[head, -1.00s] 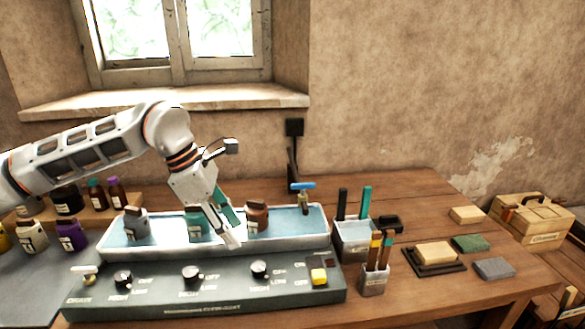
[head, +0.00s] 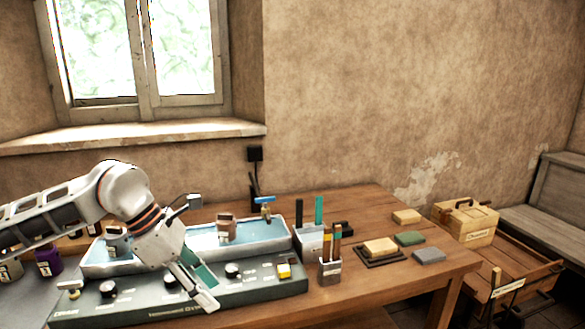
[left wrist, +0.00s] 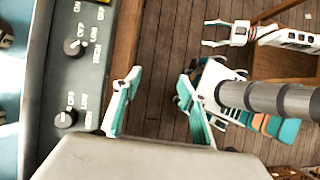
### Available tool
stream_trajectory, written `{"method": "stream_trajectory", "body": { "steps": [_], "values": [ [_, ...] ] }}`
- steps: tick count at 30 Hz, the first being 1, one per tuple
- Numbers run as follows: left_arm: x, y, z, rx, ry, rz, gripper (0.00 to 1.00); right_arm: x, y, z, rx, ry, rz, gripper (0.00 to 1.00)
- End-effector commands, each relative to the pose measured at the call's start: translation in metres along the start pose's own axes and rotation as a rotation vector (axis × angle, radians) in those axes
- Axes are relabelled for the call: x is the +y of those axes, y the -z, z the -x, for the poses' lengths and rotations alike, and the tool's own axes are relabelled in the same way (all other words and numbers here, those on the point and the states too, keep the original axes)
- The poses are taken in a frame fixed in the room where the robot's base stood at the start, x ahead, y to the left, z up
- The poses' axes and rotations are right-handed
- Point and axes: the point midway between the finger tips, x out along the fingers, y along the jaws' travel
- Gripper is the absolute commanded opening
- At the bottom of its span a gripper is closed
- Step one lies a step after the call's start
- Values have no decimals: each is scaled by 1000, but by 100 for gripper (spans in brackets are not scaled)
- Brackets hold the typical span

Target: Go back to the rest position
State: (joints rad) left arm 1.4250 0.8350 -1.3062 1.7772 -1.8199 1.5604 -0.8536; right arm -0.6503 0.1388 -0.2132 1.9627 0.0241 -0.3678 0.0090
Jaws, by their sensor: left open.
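My left gripper (head: 205,288) is open and empty above the front of the grey control panel (head: 140,308). Its arm reaches in from the left and bends down. In the left wrist view my left gripper (left wrist: 157,100) shows its teal-padded fingers wide apart, with floor between them and the panel's knobs to the left. My right gripper (left wrist: 210,33) shows at the upper right of the left wrist view, over the floor, fingers apart and empty. It is outside the head view.
A water trough (head: 270,241) behind the panel holds a brown jar (head: 226,228) and a grey jar (head: 117,240). My arm hides part of it. Tool cups (head: 330,271), a sponge tray (head: 380,249) and a wooden box (head: 464,222) stand to the right. The table's front right is clear.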

Motion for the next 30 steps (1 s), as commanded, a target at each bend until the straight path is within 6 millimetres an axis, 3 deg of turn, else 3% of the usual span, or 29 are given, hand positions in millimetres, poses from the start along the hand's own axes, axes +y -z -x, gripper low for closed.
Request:
{"method": "stream_trajectory", "body": {
  "steps": [3,10,15,18,21,25,30],
  "values": [
    [-24,-20,-30,-92,90,21,42,1,2,-1,4,-2,1,57],
    [-84,-75,-77,-349,312,137,42,3,6,-2,11,-4,1,57],
    [-124,-122,-91,-599,514,329,42,1,1,0,2,-2,0,57],
    [-135,-144,-91,-742,625,478,42,1,0,0,1,-2,0,57],
    [-136,-158,-87,-879,730,650,42,1,-1,-1,-1,-1,0,57],
    [-122,-161,-84,-1044,849,911,42,0,-2,-1,-2,-1,0,57],
    [-88,-137,-91,-1234,971,1302,42,0,-2,-1,-3,0,1,57]
  ]
}}
